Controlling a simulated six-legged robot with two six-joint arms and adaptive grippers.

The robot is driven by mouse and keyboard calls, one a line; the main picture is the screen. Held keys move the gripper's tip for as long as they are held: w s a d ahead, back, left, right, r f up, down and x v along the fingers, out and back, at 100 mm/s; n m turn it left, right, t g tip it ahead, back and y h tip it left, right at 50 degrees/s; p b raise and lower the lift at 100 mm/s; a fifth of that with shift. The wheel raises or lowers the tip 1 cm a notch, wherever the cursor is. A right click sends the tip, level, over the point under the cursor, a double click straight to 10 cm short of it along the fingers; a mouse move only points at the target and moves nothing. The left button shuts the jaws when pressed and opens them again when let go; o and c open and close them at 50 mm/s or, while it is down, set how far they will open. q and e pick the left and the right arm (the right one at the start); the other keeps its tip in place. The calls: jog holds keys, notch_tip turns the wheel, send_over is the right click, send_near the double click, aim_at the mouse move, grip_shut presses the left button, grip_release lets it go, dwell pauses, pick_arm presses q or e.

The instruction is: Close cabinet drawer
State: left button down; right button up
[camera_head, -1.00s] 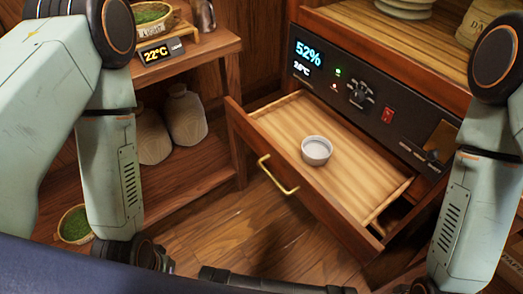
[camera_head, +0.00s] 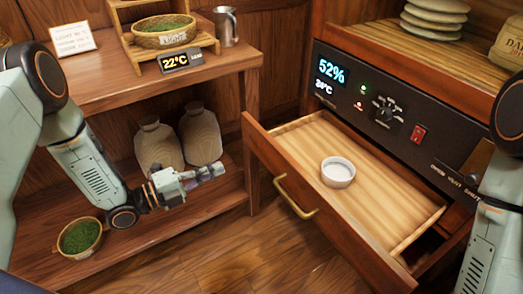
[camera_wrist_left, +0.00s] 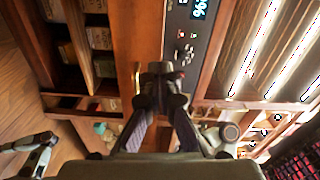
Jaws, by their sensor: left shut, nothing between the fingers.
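The cabinet drawer (camera_head: 345,226) is pulled out below the control panel, with its pale wooden inside showing. Its front carries a brass handle (camera_head: 295,198), which also shows in the left wrist view (camera_wrist_left: 137,78). A small white cup (camera_head: 338,171) stands upright in the drawer. My left gripper (camera_head: 218,170) is shut and empty, left of the drawer front and apart from it, pointing right. In the left wrist view its fingers (camera_wrist_left: 160,72) meet in front of the wooden cabinet. My right arm stands at the right edge; its gripper is out of the picture.
The control panel (camera_head: 388,112) reads 52%. A wooden shelf unit (camera_head: 110,85) on the left holds two jars (camera_head: 180,145), a metal mug (camera_head: 225,27) and a basket of green tea (camera_head: 164,30). Another green basket (camera_head: 80,238) is lower left. Floor below the drawer is clear.

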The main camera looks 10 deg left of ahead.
aim_at(272, 146)
pick_arm(q)
jog(key=shift+m, duration=0.5)
jog(key=b+x, duration=0.5)
jog(key=x, duration=0.8)
jog(key=shift+r, duration=0.1)
jog(key=shift+w+d+r, duration=0.1)
jog(key=shift+w+d, duration=0.25)
jog(key=shift+d, duration=0.1)
